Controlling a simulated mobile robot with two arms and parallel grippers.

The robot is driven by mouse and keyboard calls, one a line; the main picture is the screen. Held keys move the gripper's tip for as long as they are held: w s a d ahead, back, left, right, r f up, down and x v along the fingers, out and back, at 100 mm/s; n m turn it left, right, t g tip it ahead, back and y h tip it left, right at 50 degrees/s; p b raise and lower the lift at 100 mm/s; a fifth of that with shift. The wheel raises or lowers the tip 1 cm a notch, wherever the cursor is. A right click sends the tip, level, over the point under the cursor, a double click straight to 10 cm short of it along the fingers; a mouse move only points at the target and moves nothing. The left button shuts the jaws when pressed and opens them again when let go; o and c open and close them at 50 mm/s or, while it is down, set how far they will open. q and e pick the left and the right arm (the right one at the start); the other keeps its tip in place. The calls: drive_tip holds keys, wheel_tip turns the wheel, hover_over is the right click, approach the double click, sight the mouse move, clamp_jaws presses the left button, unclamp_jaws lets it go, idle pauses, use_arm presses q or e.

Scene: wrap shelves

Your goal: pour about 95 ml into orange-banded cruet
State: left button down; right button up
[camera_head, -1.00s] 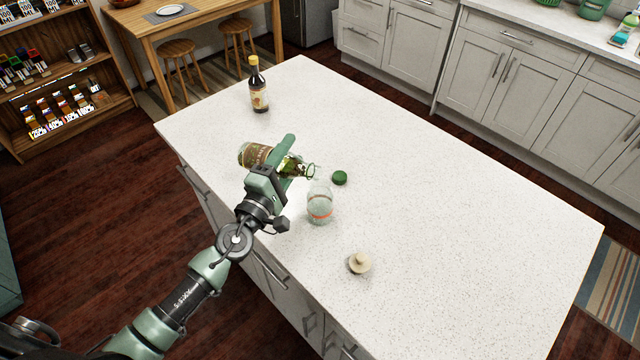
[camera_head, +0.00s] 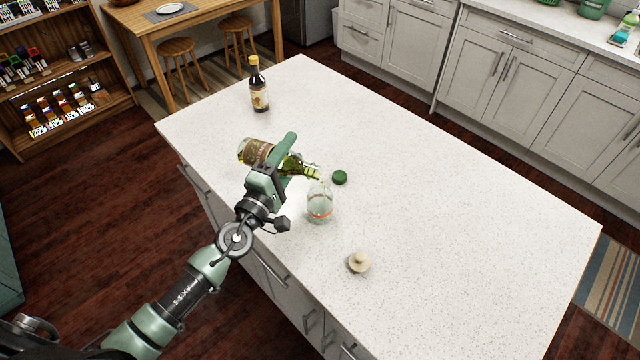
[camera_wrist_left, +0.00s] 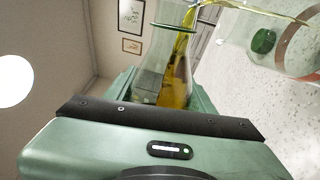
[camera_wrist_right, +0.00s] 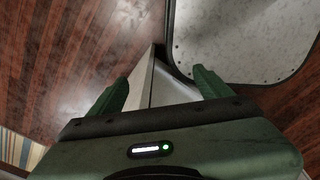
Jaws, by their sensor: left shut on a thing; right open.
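My left gripper (camera_head: 272,172) is shut on a green glass bottle (camera_head: 257,152) with a brown label, held tipped with its neck to the right. The left wrist view shows yellow liquid in the bottle's neck (camera_wrist_left: 178,60) and a thin yellow stream leaving its mouth. The clear cruet with an orange band (camera_head: 320,204) stands upright on the counter, its opening just below the bottle's mouth; it also shows in the left wrist view (camera_wrist_left: 272,48). The liquid level inside the cruet is hard to tell. My right gripper (camera_wrist_right: 155,85) is open and empty, seen only in its wrist view.
A green cap (camera_head: 339,177) lies beyond the cruet and a cream stopper (camera_head: 359,262) lies nearer the front edge. A dark bottle with a yellow cap (camera_head: 258,86) stands at the far left of the white counter (camera_head: 450,220). The counter's right side is clear.

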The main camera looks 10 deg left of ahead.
use_arm(q)
drive_tip(key=shift+a+r, duration=0.15)
drive_tip(key=shift+a, duration=0.1)
idle(0.6)
drive_tip(key=shift+r+m+p, duration=0.3)
drive_tip(key=shift+m+p, duration=0.2)
drive_tip(key=shift+m, duration=0.1)
idle(3.2)
wheel_tip(320, 180, down, 4)
drive_tip(key=n+b, duration=0.1)
drive_tip(key=b, duration=0.1)
drive_tip(key=n+b, duration=0.2)
drive_tip(key=shift+r, duration=0.25)
drive_tip(key=shift+w+a+n+y, duration=0.1)
drive_tip(key=shift+n+y, duration=0.2)
drive_tip(key=shift+n, duration=0.5)
drive_tip(key=shift+r, duration=0.25)
